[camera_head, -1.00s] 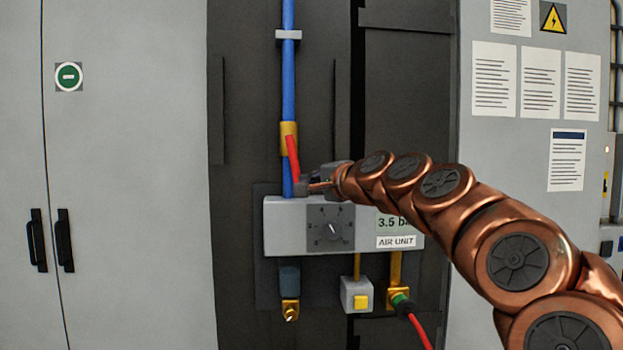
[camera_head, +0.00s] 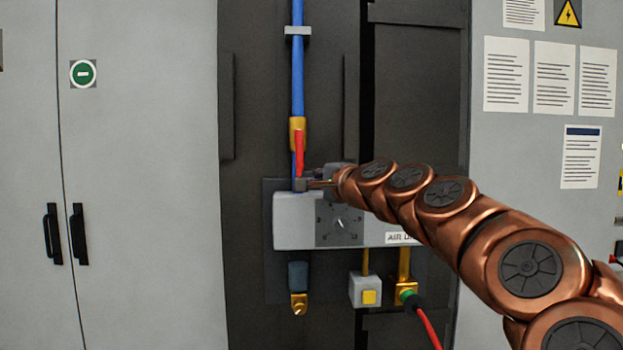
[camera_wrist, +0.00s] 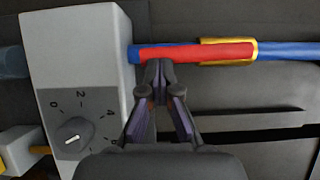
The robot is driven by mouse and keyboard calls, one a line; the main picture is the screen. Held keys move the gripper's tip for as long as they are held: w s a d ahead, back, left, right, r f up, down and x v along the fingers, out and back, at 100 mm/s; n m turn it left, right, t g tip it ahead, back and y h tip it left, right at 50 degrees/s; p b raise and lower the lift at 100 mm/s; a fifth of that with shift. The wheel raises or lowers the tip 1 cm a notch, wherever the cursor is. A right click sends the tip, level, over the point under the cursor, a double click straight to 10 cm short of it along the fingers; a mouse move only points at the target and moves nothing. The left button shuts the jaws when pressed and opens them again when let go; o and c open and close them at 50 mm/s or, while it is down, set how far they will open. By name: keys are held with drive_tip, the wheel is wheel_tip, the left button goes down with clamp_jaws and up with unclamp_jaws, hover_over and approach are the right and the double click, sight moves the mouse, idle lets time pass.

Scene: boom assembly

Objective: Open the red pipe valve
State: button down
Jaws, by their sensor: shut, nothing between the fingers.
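The red valve handle (camera_head: 299,152) is on a brass valve body (camera_head: 297,123) set in the vertical blue pipe (camera_head: 297,70). The handle hangs down nearly in line with the pipe. The wrist view shows the red handle (camera_wrist: 195,53) lying along the pipe, with the brass body (camera_wrist: 240,50) at its right end. My gripper (camera_head: 304,184) is at the handle's lower end, just above the air unit. In the wrist view my gripper (camera_wrist: 160,70) is shut, its tips at the handle's side near the free end, seemingly touching it, with nothing between them.
The grey air unit (camera_head: 293,222) with its dial (camera_head: 339,223) is directly below my gripper; the dial also shows in the wrist view (camera_wrist: 72,138). Below hang a yellow-button box (camera_head: 366,291) and a red cable (camera_head: 430,325). Grey cabinet doors (camera_head: 140,170) stand left.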

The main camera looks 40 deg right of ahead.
drive_tip(key=s+d+b, duration=0.2)
drive_tip(key=s, duration=1.1)
drive_tip(key=shift+r, duration=0.3)
drive_tip(key=w+a+f+n+g+y+p, duration=0.1)
drive_tip(key=w+a+f+n+g+y, duration=0.2)
drive_tip(key=a+f, duration=0.45)
drive_tip(key=w+a+f+n+g+y+p, duration=0.15)
drive_tip(key=a+f+n, duration=0.25)
drive_tip(key=a, duration=0.6)
drive_tip(key=s+a+f+n+g+p, duration=0.2)
drive_tip(key=s+a+f+n+g, duration=0.35)
drive_tip(key=a+f, duration=0.5)
drive_tip(key=s+f+n+g+h+p, duration=0.1)
drive_tip(key=s+f+n+g+p, duration=0.1)
drive_tip(key=s+f+g, duration=0.3)
drive_tip(key=s+f+n+g+h+p, duration=0.2)
drive_tip(key=s+f+n+g, duration=0.2)
drive_tip(key=s+f, duration=0.7)
drive_tip(key=s, duration=0.6)
drive_tip(key=shift+s+a+f+g, duration=0.3)
drive_tip(key=shift+a+f+g, duration=0.05)
drive_tip(key=shift+f+g, duration=0.05)
